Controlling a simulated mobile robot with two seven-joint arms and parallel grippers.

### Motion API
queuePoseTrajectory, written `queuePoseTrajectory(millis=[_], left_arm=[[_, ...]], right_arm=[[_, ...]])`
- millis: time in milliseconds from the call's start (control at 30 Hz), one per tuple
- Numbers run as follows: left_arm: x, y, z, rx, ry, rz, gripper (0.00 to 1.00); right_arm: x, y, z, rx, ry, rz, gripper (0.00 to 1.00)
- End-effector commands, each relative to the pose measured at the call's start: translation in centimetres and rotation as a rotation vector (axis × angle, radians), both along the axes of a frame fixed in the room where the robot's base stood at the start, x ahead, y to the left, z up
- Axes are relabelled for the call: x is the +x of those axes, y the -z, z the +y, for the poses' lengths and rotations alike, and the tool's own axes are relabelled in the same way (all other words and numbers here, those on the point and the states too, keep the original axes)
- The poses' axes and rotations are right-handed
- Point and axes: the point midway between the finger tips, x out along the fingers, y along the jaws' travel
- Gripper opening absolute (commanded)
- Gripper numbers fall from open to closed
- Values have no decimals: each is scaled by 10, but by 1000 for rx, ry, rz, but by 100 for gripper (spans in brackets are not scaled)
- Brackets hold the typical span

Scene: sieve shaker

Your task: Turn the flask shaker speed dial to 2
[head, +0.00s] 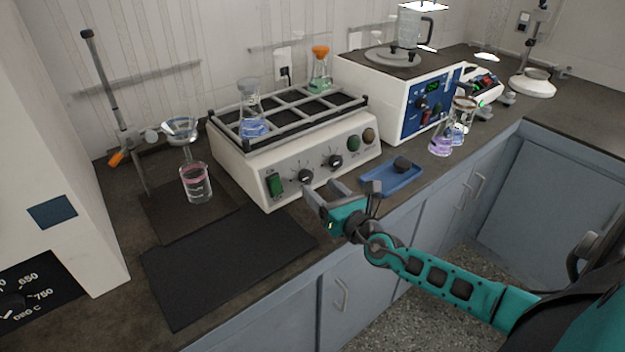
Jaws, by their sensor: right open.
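The flask shaker (232,161) is a white box on the counter with a black-railed rack on top. Its front panel has a green switch (275,186) at the left, two black dials in the middle, and two round buttons at the right. The left dial (305,177) and the right dial (335,161) are both uncovered; their scale marks are too small to read, and I cannot tell which is speed. My right gripper (312,199) is open and empty just in front of the panel, below the left dial. I cannot tell if it touches anything. My left gripper is out of view.
Flasks with blue (252,122) and green (320,78) liquid stand on the rack. A blue tray (377,184) holding a dark object lies right of my gripper. The black mat (220,268) in front is clear.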

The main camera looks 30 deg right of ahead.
Motion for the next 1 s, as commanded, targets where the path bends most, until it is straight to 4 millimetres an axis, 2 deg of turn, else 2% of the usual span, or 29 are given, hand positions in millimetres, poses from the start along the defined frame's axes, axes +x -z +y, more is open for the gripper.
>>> queuePoseTrajectory(millis=[100,300,700,767,1000], left_arm=[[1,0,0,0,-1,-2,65],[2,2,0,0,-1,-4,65],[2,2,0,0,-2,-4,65],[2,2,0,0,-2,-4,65],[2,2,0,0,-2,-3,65]], right_arm=[[19,-1,0,1,1,-3,60],[39,0,-1,1,1,-1,60],[46,0,-1,2,0,0,60],[46,0,-1,1,0,0,57],[45,0,-1,1,1,0,34]])
